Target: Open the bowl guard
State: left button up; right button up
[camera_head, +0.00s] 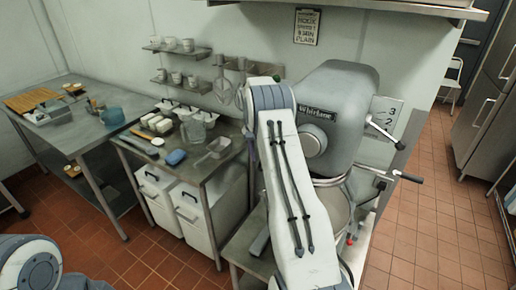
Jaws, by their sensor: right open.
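The grey stand mixer (340,110) marked "Whirlane" stands at the centre right. A curved metal rail that looks like the bowl guard (334,182) runs around the front, above the metal bowl (338,212). Its left part is hidden behind my right arm (292,200), so I cannot tell whether it is open or shut. My right arm rises from the bottom in front of the mixer's left side. My right gripper is mostly hidden by the arm, with its fingertips not distinguishable; it is open. Only a piece of my left arm (35,265) shows at the bottom left, without its gripper.
Two levers (398,177) stick out from the mixer's right side. A steel table (215,170) with containers, a jug and a blue item stands left of my right arm, above white bins (190,215). Another table (60,130) stands farther left. The tiled floor (435,220) is clear at right.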

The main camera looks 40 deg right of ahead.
notch_tip(320, 180, up, 10)
jog(key=w+b, duration=0.1)
jog(key=shift+a+f+b, duration=0.25)
jog(key=shift+a+b, duration=0.15)
jog(key=shift+a, duration=0.05)
jog(key=s+a+r+n+b, duration=0.1)
jog(key=a+n, duration=0.1)
jog(key=a, duration=0.7)
jog(key=s+a+r+n+t, duration=0.1)
jog(key=a+n, duration=0.2)
jog(key=a, duration=0.6)
jog(key=s+a+r+n+b, duration=0.1)
jog(key=s+a+n, duration=0.1)
jog(key=a, duration=0.7)
jog(key=s+a+f+n+y+b, duration=0.15)
jog(key=s+a+n, duration=0.35)
jog(key=s+a, duration=0.75)
jog(key=s+a+f+n, duration=0.1)
jog(key=s+f+n, duration=0.1)
jog(key=s, duration=0.7)
jog(key=s+a+f+n+b, duration=0.1)
jog(key=s+f+n, duration=0.2)
jog(key=s, duration=0.6)
jog(key=shift+s+f, duration=0.35)
jog(key=shift+f, duration=0.4)
